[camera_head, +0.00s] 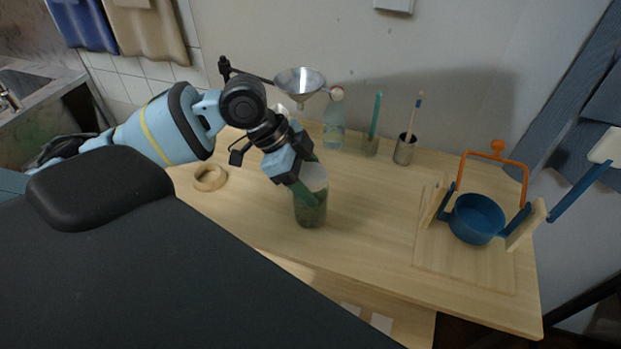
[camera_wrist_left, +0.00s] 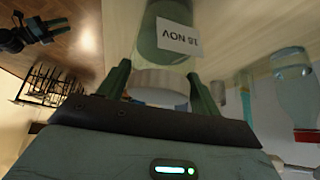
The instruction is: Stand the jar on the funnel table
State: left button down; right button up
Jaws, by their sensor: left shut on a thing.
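The jar (camera_head: 311,214) is greenish glass with a pale lid and stands upright at the wooden table (camera_head: 365,235), left of its middle. In the left wrist view the jar (camera_wrist_left: 150,42) has a white label reading "18 NOV", upside down. My left gripper (camera_head: 307,186) comes from above and is shut on the jar at its lid; the fingers also show in the wrist view (camera_wrist_left: 160,88), one on each side. I cannot tell whether the jar's base touches the table. A metal funnel (camera_head: 301,82) is held above the table's back edge.
A wooden ring (camera_head: 210,177) lies left of the jar. A bottle (camera_head: 334,122), a glass (camera_head: 370,146) and a metal cup (camera_head: 404,150) with brushes line the back. A blue pot (camera_head: 475,217) and orange handle (camera_head: 497,152) are at right. Bare tabletop lies between.

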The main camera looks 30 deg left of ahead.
pick_arm(q)
jog(key=shift+f, duration=0.15)
jog(key=shift+c, duration=1.5)
grip_release()
jog(key=shift+f, duration=0.2)
jog(key=v, duration=1.2)
jog(key=shift+r, duration=0.15)
